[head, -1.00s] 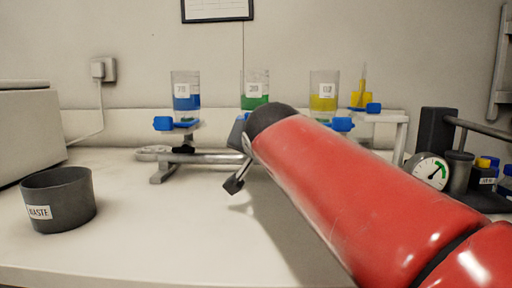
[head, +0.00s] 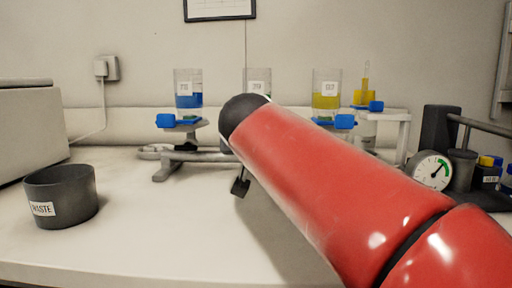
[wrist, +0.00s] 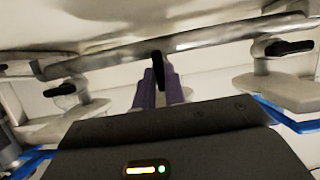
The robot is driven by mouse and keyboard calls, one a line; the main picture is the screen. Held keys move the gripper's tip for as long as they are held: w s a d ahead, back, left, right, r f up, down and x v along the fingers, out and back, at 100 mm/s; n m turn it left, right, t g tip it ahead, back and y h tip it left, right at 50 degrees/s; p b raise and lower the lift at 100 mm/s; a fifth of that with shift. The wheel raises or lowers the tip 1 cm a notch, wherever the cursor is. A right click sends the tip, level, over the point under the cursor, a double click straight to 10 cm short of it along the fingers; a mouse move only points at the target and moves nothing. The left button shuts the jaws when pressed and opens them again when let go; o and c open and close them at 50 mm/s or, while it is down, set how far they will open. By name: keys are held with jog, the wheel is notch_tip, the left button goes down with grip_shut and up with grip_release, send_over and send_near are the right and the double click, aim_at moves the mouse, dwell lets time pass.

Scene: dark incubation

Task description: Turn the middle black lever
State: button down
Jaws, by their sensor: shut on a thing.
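The middle black lever (wrist: 158,66) stands out from the metal rail in the wrist view, between the tips of my gripper's purple fingers. My gripper (wrist: 158,82) is shut on it. A left black lever (wrist: 60,90) and a right black lever (wrist: 290,47) sit apart from the fingers on either side. In the head view my red arm covers the middle lever and most of my gripper.
A blue-filled container (head: 188,92), a green-filled container (head: 257,81), partly hidden by my arm, and a yellow-filled container (head: 326,92) stand in a row. A waste cup (head: 60,195) is at left. A round gauge (head: 430,171) is at right.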

jog(key=shift+w+f, duration=0.1)
jog(key=shift+f, duration=0.05)
jog(key=c, duration=1.5)
grip_release()
jog(key=shift+w, duration=0.1)
jog(key=shift+o, duration=0.2)
jog(key=v, duration=0.8)
